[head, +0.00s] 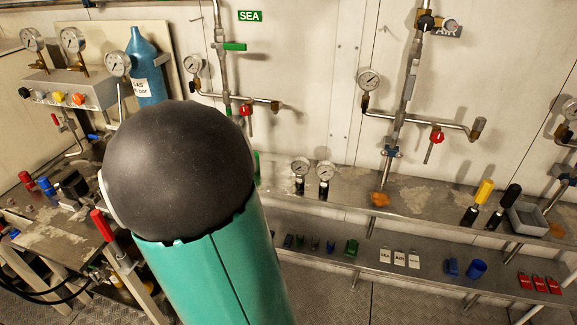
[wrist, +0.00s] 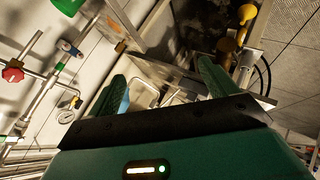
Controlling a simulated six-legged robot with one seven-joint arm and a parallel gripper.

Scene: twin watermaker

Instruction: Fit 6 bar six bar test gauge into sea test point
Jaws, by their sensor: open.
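Two small round gauges stand side by side on the upper shelf, a left one (head: 300,168) and a right one (head: 324,171); their ratings are too small to read. Under the green SEA sign (head: 250,16), the sea pipework has a side branch ending in a brass fitting (head: 277,105), which looks like the sea test point; no gauge is on it. A gauge (head: 194,65) sits on the branch's left. My gripper (wrist: 163,82) is open in the wrist view, with nothing seen between its teal fingers. It is not visible in the head view.
My arm covers much of the head view's left middle. The air pipework (head: 400,100) stands to the right. The upper shelf (head: 345,190) also bears yellow and black handled tools and a grey tray (head: 527,217). The lower shelf holds small blue, green and red parts.

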